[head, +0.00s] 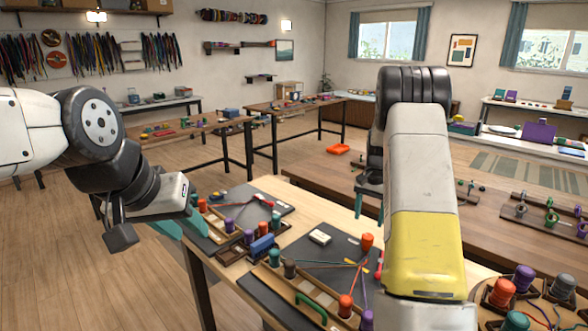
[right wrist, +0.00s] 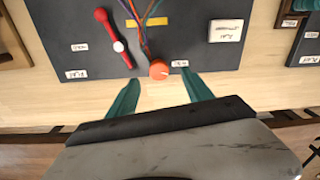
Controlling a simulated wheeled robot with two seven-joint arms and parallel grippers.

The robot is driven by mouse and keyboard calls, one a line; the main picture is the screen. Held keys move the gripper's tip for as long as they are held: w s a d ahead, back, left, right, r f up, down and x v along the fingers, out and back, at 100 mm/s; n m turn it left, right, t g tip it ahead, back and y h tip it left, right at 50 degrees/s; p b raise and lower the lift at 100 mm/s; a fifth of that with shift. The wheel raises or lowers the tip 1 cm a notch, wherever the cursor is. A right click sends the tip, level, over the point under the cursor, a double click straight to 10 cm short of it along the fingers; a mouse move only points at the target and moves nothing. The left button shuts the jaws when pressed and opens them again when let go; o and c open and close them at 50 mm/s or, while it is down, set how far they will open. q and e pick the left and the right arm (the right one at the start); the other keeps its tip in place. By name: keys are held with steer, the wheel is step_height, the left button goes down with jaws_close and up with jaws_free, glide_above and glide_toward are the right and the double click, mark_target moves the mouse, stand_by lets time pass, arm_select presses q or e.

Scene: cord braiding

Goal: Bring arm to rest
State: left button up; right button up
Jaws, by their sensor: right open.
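My right arm fills the middle of the head view, and its gripper (head: 369,196) is partly hidden behind the forearm. In the right wrist view the teal fingers of my right gripper (right wrist: 160,94) are apart with nothing between them. An orange bobbin (right wrist: 159,69) sits just beyond the fingertips at the edge of a dark braiding board (right wrist: 75,50). Colored cords (right wrist: 148,22) run from near it. My left gripper (head: 188,226) is at the left, by the table's left edge; its teal fingers are seen edge-on and their opening is unclear.
The pale work table (head: 328,217) carries dark boards with several colored bobbins and a white block (head: 320,237). A red-and-white tool (right wrist: 112,35) lies on the board. A wooden bench (head: 480,208) stands behind at right. Open floor (head: 90,270) lies at left.

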steer(key=s+a+r+n+t, duration=0.1)
steer(key=s+a+r, duration=0.25)
steer(key=r, duration=0.25)
steer(key=s+a+r+n+t+y, duration=0.1)
steer(key=s+a+r, duration=0.1)
steer(key=s+r, duration=0.3)
steer(key=s+a+r+n+t, duration=0.1)
steer(key=s+a+r, duration=0.25)
steer(key=r, duration=0.25)
steer(key=s+a+r+n+t, duration=0.1)
steer(key=s+a, duration=0.3)
steer(key=s, duration=0.6)
steer(key=s+a+r+n+t+y, duration=0.1)
steer(key=s+a+r+n, duration=0.2)
steer(key=s, duration=0.7)
steer(key=shift+s+a+n+t, duration=0.2)
steer(key=shift+a+n+t, duration=0.2)
steer(key=shift+n, duration=0.3)
